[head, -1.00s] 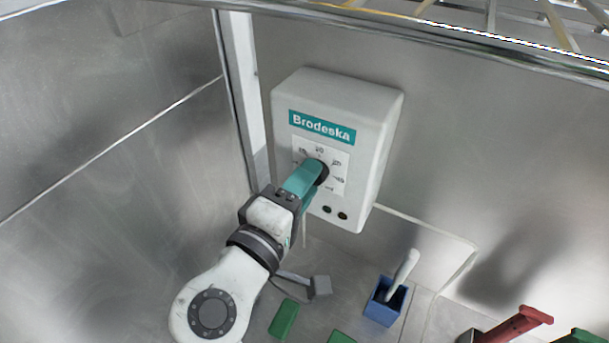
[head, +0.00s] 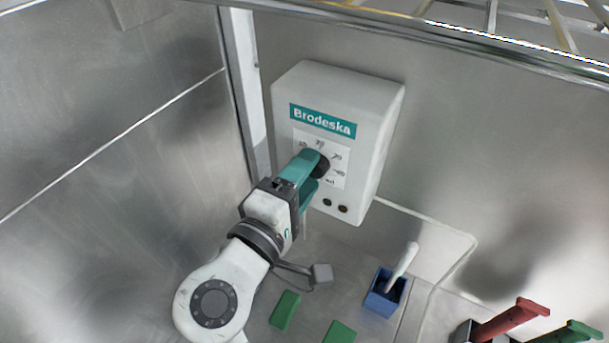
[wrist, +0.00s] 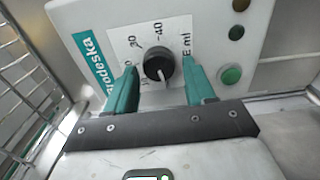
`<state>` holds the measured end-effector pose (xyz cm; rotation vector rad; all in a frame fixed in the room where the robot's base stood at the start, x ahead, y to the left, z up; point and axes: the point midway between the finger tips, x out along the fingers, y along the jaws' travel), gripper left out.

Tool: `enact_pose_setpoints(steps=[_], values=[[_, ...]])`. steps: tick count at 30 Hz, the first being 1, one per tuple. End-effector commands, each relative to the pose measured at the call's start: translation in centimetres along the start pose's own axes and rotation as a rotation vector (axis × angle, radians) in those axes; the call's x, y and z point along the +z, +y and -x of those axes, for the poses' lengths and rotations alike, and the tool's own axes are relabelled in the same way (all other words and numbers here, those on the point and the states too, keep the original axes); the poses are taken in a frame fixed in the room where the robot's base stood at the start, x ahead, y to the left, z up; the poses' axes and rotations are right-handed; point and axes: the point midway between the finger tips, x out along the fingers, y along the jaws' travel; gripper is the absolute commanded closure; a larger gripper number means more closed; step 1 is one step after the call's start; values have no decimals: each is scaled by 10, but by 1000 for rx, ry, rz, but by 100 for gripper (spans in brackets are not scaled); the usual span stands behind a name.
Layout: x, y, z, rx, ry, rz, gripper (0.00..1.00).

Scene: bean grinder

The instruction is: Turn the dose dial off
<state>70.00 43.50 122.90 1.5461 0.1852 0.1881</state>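The dose dial (head: 321,167) is a round black knob on a white scale plate on the front of the white Brodeska box (head: 372,130). In the wrist view the dial (wrist: 158,66) has a pale pointer line toward the bottom of the picture, slightly right. My gripper (head: 313,172) has two teal fingers and is at the dial. In the wrist view my gripper (wrist: 160,72) is open, with one finger on each side of the dial and visible gaps to both. In the head view the fingers partly cover the dial and scale.
Round buttons (wrist: 230,75) sit beside the dial plate. A metal wall stands close on the left. Below are a blue holder (head: 383,300) with a white-handled tool, green blocks (head: 285,310) and a red-handled item (head: 512,318). Space right of the box is clear.

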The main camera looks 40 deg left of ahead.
Motion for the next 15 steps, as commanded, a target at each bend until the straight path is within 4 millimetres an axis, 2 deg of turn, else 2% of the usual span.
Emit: enact_pose_setpoints(steps=[3, 10, 15], values=[[0, 0, 0, 0, -1, -1, 35], [0, 0, 1, 0, -2, -1, 35], [0, -2, 15, 1, 1, -1, 35]])
